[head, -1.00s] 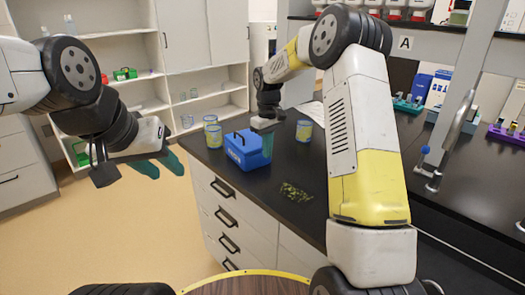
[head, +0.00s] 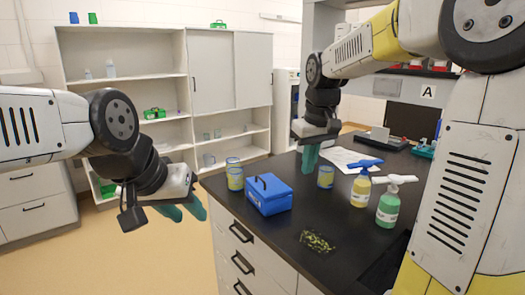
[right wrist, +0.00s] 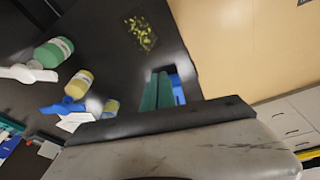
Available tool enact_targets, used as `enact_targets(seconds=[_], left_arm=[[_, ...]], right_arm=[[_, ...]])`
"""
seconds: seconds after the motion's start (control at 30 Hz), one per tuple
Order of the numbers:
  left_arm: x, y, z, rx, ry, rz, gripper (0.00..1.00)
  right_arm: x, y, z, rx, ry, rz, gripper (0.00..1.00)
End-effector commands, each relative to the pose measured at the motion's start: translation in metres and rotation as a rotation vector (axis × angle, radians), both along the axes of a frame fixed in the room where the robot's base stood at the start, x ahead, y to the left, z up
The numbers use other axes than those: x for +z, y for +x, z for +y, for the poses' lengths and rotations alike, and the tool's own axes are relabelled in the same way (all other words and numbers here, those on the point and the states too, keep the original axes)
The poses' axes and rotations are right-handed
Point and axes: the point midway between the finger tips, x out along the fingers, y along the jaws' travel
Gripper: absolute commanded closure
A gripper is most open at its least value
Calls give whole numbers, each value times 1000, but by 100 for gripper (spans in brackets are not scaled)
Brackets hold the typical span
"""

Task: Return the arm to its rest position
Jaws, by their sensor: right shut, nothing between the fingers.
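My right gripper (head: 310,160) hangs in the head view with its teal fingers pointing down, to the right of and above the blue box in the picture. Its fingers are shut with nothing between them; they also show in the right wrist view (right wrist: 157,90). My right arm reaches across the right side of the head view. My left gripper (head: 188,211) is at the left, over the floor in front of the shelves. Its teal fingertips stand apart and it holds nothing.
The black bench (head: 290,223) carries a blue box (head: 269,197), yellow-labelled cups (head: 235,178), a yellow spray bottle (head: 361,189), a green spray bottle (head: 388,205) and a green speckled patch (head: 317,241). White shelves (head: 120,48) stand behind. Floor (head: 120,260) at the left is clear.

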Motion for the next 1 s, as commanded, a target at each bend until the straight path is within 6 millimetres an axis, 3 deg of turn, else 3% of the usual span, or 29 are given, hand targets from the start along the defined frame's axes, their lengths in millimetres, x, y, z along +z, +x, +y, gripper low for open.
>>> enact_targets(seconds=[0.03,0.13,0.3,0.5,0.7,1.0], left_arm=[[0,0,0,0,0,0,64],[0,0,0,0,0,0,64],[0,0,0,0,0,0,64],[0,0,0,0,0,0,64],[0,0,0,0,0,0,64],[0,0,0,0,0,0,64]], right_arm=[[9,-23,-5,-32,17,-33,100],[17,-63,-10,-95,59,-87,100],[14,-128,-18,-201,144,-174,100],[-2,-179,-19,-292,233,-245,100],[-11,-196,-18,-324,269,-268,100],[-12,-196,-18,-325,269,-268,100]])
